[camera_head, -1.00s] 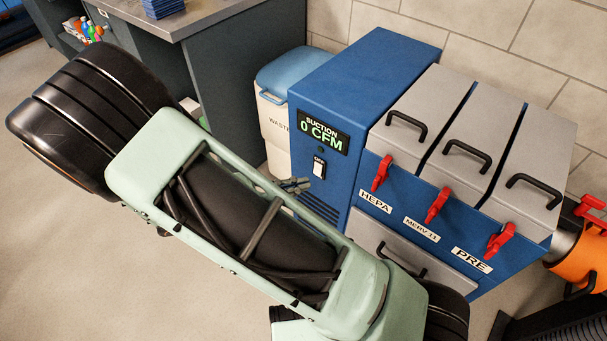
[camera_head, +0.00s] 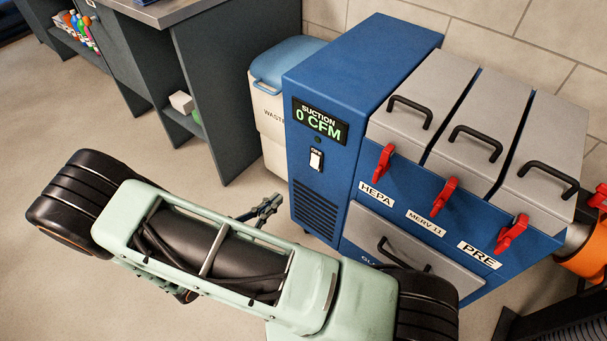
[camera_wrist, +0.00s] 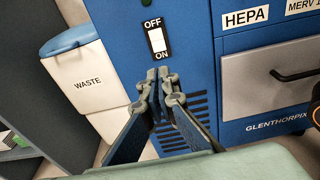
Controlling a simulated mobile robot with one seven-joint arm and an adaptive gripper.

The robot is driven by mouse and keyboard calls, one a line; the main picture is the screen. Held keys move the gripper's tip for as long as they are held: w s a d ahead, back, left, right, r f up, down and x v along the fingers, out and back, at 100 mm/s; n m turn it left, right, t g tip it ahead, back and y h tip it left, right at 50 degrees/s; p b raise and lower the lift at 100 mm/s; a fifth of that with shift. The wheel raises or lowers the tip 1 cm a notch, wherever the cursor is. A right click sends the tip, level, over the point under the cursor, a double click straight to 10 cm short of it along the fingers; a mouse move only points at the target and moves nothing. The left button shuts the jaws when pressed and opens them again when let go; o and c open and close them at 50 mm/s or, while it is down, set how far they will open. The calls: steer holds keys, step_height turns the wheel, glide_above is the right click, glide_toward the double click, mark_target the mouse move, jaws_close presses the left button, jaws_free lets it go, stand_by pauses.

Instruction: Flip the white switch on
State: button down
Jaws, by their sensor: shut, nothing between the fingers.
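The white switch (camera_head: 316,160) is on the front of the blue suction unit (camera_head: 365,75), below a display (camera_head: 319,121) reading "SUCTION 0 CFM". In the wrist view the white switch (camera_wrist: 157,39) sits between the labels OFF above and ON below. My gripper (camera_head: 270,203) is shut and empty, in front of the unit and lower left of the switch in the head view. In the wrist view my gripper's fingertips (camera_wrist: 157,74) are together just below the ON label. I cannot tell whether they touch the panel.
A white waste bin (camera_head: 272,115) with a blue lid stands left of the unit. Filter boxes (camera_head: 430,95) with black handles and red latches (camera_head: 447,196) are at the right. A grey workbench (camera_head: 215,60) is behind left. The floor at left is clear.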

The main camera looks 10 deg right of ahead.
steer(key=b, duration=0.3)
glide_toward(314, 167)
steer(key=x, duration=0.5)
steer(key=shift+w+d, duration=0.65)
steer(key=shift+w+d+f, duration=0.2)
steer(key=shift+w+d, duration=0.05)
steer(key=shift+d, duration=0.05)
steer(key=f+p+v, duration=0.1)
steer(key=f+v, duration=0.2)
steer(key=v, duration=1)
steer(key=shift+s+a+p, duration=0.3)
steer(key=shift+a+p, duration=0.05)
steer(key=shift+a, duration=0.1)
